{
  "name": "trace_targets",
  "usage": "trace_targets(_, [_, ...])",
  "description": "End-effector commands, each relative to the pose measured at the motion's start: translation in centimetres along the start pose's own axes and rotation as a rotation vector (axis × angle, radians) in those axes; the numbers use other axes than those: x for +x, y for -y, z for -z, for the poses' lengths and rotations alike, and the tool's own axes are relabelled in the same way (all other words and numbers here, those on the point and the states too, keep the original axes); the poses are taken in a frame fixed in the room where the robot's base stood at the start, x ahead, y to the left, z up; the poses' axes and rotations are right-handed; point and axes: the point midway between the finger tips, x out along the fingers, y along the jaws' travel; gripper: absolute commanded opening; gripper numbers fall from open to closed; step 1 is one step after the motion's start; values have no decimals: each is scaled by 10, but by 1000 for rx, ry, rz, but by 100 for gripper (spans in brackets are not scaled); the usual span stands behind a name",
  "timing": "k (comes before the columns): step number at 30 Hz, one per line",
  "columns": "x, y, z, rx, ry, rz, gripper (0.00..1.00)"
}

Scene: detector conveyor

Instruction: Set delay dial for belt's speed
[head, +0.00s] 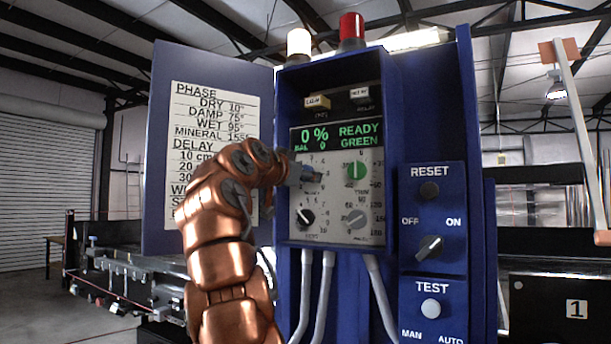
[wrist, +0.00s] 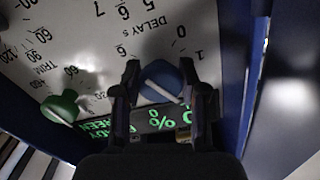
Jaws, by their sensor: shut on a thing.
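The blue delay dial (wrist: 161,80), with a white line on its face, sits on the panel under the label "DELAY s" in the upside-down wrist view. My gripper (wrist: 160,72) is shut on it, one finger on each side. In the head view my gripper (head: 302,172) covers most of the dial. The placard (head: 210,115) lists phase values and a DELAY section with 10 cm, 20 and 30; my arm hides its delay values.
A green trim dial (head: 357,170) is beside the delay dial, with black (head: 305,216) and grey (head: 357,217) dials below. The display (head: 337,137) reads "0 %" and "READY GREEN". The switch box (head: 432,220) is to the right. The open cabinet door stands left of my arm.

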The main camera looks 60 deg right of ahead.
Motion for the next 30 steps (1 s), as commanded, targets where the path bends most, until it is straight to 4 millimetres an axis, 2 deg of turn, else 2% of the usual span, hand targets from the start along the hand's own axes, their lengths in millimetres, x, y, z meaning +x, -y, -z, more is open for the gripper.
trace_targets(30, [0,-1,-1,-172,4,-2,7])
